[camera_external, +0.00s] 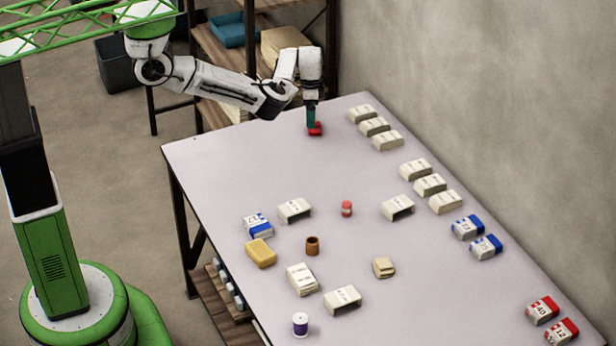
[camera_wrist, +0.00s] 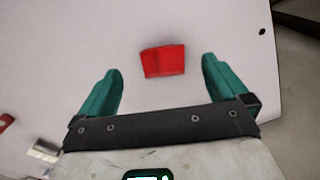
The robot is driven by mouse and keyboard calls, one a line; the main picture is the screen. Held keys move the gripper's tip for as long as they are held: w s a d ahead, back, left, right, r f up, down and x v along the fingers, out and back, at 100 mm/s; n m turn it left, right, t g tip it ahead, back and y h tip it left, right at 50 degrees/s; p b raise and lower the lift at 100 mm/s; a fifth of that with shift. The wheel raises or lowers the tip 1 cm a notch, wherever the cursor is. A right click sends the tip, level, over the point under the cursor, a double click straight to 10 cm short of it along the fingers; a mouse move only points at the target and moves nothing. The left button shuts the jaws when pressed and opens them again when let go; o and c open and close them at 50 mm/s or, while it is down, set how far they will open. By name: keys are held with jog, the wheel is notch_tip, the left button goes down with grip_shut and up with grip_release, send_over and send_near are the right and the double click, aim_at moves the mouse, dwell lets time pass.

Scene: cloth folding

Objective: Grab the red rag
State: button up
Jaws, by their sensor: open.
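The red rag (camera_wrist: 163,61) is a small red folded piece lying flat on the pale table. In the wrist view it lies beyond and between the two teal fingers, with clear space on both sides. My gripper (camera_wrist: 160,80) is open and empty. In the external view my gripper (camera_external: 312,118) points down over the far end of the table, and the red rag (camera_external: 316,130) shows just below its fingers, partly hidden by them. I cannot tell the exact height of the fingertips above the table.
On the table (camera_external: 230,160), several cream boxes (camera_external: 375,126) line the right edge, with blue-and-white boxes (camera_external: 467,227) and red-and-white boxes (camera_external: 542,310) further along. A red can (camera_external: 346,208), a brown cup (camera_external: 312,245) and a yellow block (camera_external: 261,252) stand mid-table. Space around the rag is clear.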

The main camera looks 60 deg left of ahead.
jog(key=shift+s+f, duration=0.1)
jog(key=shift+f, duration=2.2)
jog(key=c, duration=1)
